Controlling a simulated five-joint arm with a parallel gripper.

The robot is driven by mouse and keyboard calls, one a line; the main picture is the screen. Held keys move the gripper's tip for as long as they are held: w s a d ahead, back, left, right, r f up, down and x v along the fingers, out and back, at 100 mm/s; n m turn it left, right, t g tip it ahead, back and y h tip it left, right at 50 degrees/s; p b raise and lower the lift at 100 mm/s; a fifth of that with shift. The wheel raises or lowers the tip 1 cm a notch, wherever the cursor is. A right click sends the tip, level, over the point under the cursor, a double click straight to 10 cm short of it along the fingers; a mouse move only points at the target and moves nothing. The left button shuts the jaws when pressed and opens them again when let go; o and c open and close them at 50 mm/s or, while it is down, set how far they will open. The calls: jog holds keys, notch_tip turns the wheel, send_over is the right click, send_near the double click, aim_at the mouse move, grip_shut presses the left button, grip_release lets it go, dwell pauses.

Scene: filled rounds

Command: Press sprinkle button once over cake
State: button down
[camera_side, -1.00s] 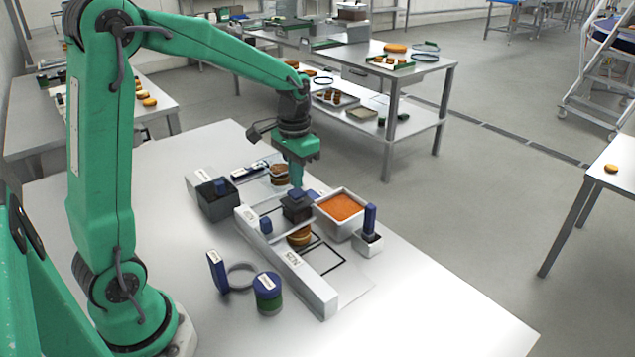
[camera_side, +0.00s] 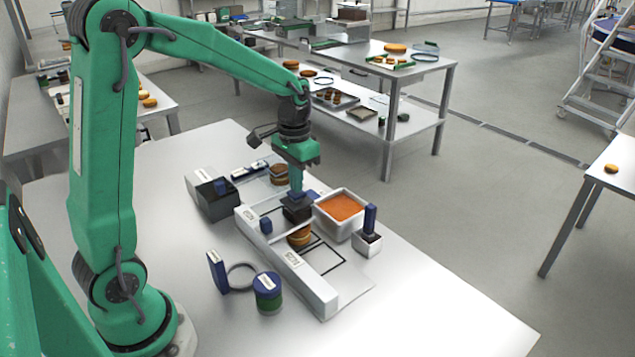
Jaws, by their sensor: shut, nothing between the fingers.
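A dark box-shaped dispenser (camera_side: 296,211) stands over the near side of the white station, with a blue button on its top. My gripper (camera_side: 296,187) is shut and empty, pointing straight down. Its tips are at the blue button and hide most of it; they look to be touching it. Another layered cake (camera_side: 279,174) sits behind, on the far side of the station.
A white tub of orange filling (camera_side: 341,207) stands close right of the dispenser. A small pot with a blue handle (camera_side: 370,222) is beside it. A white labelled rail (camera_side: 290,262) runs in front. A dark box (camera_side: 215,207), a ring (camera_side: 241,277) and a green-and-blue jar (camera_side: 268,295) stand left.

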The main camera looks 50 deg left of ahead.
jog(key=shift+f, duration=0.75)
jog(key=shift+r, duration=1.3)
jog(key=shift+r, duration=0.1)
notch_tip(320, 180, up, 6)
jog(key=shift+f, duration=0.1)
dwell(0.9)
dwell(0.3)
